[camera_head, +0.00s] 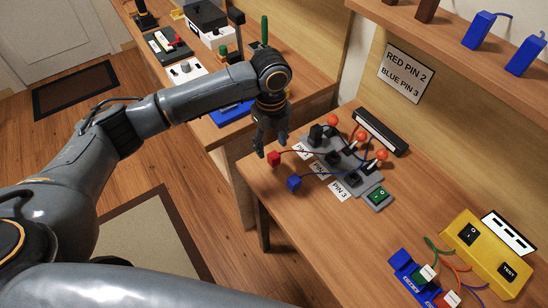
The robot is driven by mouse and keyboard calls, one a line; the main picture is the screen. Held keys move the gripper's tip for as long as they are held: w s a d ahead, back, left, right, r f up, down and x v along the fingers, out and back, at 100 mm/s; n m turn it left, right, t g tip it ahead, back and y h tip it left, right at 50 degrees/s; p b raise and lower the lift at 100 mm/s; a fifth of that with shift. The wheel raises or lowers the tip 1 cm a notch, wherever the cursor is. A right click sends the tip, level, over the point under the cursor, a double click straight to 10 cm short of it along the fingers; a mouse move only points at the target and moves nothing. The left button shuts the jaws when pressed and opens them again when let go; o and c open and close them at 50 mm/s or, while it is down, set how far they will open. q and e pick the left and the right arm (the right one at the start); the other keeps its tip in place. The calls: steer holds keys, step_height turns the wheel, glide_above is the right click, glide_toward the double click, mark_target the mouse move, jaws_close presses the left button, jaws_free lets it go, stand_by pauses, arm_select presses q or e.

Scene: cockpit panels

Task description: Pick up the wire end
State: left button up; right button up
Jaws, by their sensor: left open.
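My left gripper (270,146) is open and points down above the left edge of the wooden table, right by the red wire end (274,159). I cannot tell whether its fingers touch the red end. The blue wire end (294,183) lies on the table below and to the right of it. Wires run from both ends to the grey pin panel (345,170) with orange-topped levers. Paper labels lie along the panel's near side; one reads PIN 3 (341,192). A wall sign (406,73) reads RED PIN 2, BLUE PIN 3. My right gripper is not in view.
A green switch (378,196) sits at the panel's near corner. A black bar (381,131) lies behind the panel. A yellow test box (487,257) and a blue wire block (414,275) are at the lower right. The table front is clear.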

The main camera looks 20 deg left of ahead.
mark_target(274, 155)
arm_select(q)
steer(key=shift+w+f, duration=0.1)
steer(key=shift+f, duration=0.3)
steer(key=f, duration=0.1)
steer(key=f+p, duration=0.1)
steer(key=shift+s+d+f, duration=0.25)
steer(key=shift+d+f, duration=0.05)
step_height(274, 155, down, 2)
steer(key=shift+f, duration=0.4)
steer(key=shift+c, duration=0.8)
jaws_close()
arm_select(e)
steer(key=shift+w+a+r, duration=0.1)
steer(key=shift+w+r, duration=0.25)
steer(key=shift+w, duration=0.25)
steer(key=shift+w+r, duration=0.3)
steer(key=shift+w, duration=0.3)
